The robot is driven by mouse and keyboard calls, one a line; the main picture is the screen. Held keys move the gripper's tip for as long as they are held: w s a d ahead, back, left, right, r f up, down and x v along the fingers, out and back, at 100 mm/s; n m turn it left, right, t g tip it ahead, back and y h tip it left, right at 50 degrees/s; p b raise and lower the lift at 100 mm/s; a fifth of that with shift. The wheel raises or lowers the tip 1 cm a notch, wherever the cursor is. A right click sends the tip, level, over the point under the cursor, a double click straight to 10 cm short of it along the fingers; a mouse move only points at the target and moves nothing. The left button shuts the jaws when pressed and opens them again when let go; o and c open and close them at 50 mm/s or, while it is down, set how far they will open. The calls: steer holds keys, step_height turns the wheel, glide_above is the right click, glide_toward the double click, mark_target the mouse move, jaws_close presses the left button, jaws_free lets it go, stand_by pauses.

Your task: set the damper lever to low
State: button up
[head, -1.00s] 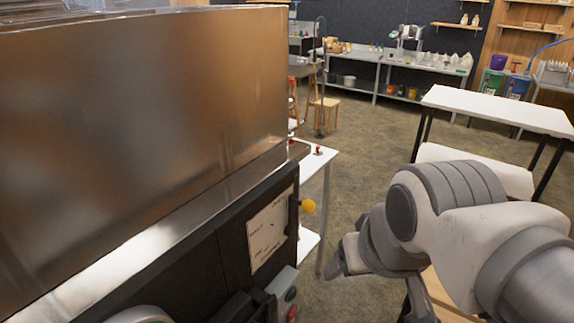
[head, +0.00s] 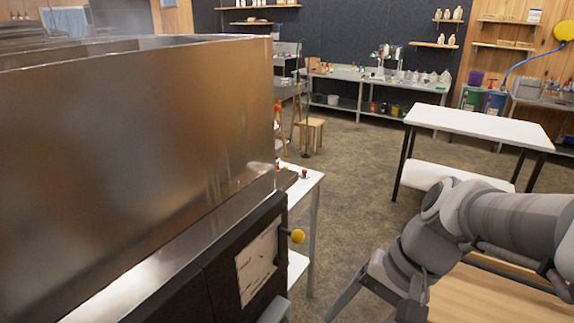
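The damper lever shows as a short dark stem with a yellow ball knob (head: 297,236) on the right side of the black evaporator front. A pale dial plate (head: 257,262) with dark markings is just left of it; its lettering is too small to read. My gripper (head: 364,306) is to the right of the knob and lower in the picture, apart from it. Its two fingers are spread with floor showing between them, and nothing is held. The fingertips come close to the bottom edge of the picture.
The large metal evaporator pan (head: 140,130) fills the left side. A white side table (head: 301,183) with small red-topped items stands just behind the lever. Another white table (head: 480,126) is at the right. Open floor (head: 365,190) lies between them.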

steer(key=w+d+f+m+t+y+p, duration=0.2)
steer(key=w+d+m+t+y, duration=0.4)
steer(key=m, duration=0.4)
steer(key=w+d+f+m+t+y+p, duration=0.1)
steer(key=w+d+f+m+t+y, duration=0.25)
steer(key=w+m, duration=0.5)
steer(key=r+p+x, duration=0.1)
steer(key=p+x, duration=0.1)
steer(key=x, duration=1.5)
steer(key=shift+a+r+y, duration=0.3)
steer(key=shift+a+y, duration=0.05)
steer(key=shift+a, duration=0.05)
steer(key=shift+s+m, duration=0.1)
steer(key=shift+m, duration=0.15)
jaws_close()
